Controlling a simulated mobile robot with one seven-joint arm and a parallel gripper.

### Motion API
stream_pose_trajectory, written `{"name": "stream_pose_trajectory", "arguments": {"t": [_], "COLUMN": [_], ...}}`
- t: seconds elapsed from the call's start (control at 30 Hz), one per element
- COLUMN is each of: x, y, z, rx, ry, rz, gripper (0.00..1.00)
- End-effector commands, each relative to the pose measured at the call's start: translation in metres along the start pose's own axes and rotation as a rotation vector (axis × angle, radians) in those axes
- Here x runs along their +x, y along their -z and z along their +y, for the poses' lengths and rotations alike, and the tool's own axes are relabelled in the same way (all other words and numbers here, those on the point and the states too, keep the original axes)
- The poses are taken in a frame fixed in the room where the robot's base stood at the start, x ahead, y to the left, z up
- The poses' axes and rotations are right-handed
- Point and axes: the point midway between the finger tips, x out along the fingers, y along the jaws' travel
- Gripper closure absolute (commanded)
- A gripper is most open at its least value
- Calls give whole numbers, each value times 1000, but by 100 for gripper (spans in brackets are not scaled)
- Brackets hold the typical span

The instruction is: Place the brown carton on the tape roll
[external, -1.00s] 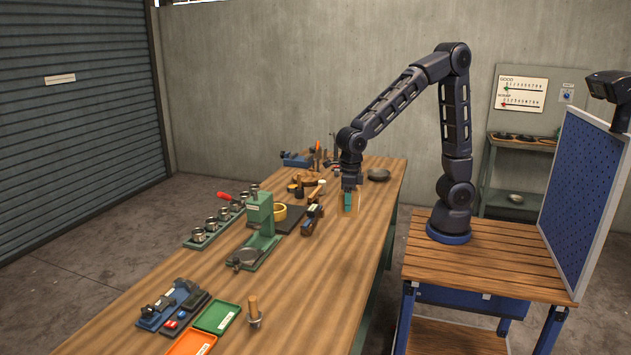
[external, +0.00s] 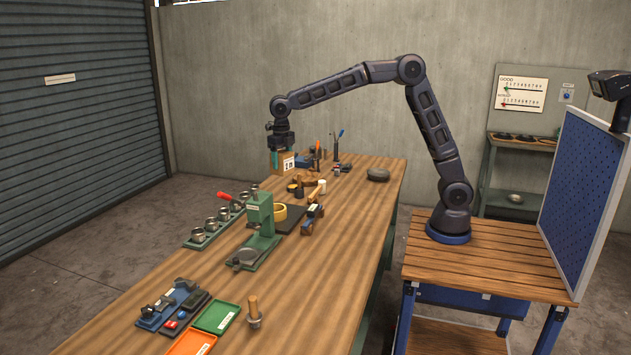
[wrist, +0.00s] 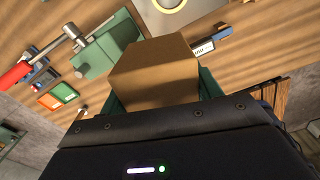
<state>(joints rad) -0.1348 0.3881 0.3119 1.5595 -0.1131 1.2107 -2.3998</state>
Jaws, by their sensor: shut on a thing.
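The brown carton (external: 288,163) has a white label with dark marks and hangs in the air above the far left part of the bench. My gripper (external: 281,151) is shut on it, with green fingers on its sides. In the wrist view the carton (wrist: 155,72) fills the space between my gripper's fingers (wrist: 160,95). The tape roll (external: 280,212) is a yellow ring lying on a dark mat, below the carton in the external picture and apart from it. A pale ring cut by the top edge of the wrist view looks like the tape roll (wrist: 185,5).
A green press (external: 262,225) stands just in front of the tape roll. A dark plane-like tool (external: 312,217) lies right of it. Metal cups in a green rack (external: 210,229) line the left edge.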

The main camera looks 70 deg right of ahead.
Motion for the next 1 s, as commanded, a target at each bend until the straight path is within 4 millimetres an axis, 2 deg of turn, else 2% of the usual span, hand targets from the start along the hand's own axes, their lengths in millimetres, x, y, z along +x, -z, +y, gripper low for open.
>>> {"name": "stream_pose_trajectory", "arguments": {"t": [0.03,0.2,0.37,0.47,1.0], "x": [-2,-6,-8,1,114], "y": [-20,-62,-79,-82,-82], "z": [-8,-29,-38,-40,-41], "rx": [26,86,111,115,114], "ry": [-1,6,9,10,11], "rz": [-2,-5,-5,-4,-3], "gripper": [64,64,64,64,64]}}
